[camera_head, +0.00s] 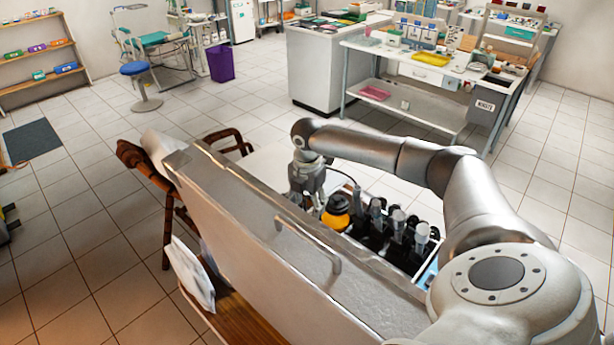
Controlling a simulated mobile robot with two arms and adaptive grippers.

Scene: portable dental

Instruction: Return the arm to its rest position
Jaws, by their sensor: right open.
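My right arm (465,190) comes in from the lower right and reaches across the middle of the view, bent at the elbow. My right gripper (309,205) points down behind the edge of a long grey case (270,245) with a handle. It is close to the left of a yellow and black round object (337,212). Its fingertips are partly hidden, and I cannot tell whether they touch anything. My left gripper is not in view.
Several black holders with silver tops (397,225) stand right of the yellow object, under my forearm. A wooden folding stand (165,215) supports the case. Behind are a white cabinet (315,70) and a workbench (425,75). Tiled floor at left is mostly clear.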

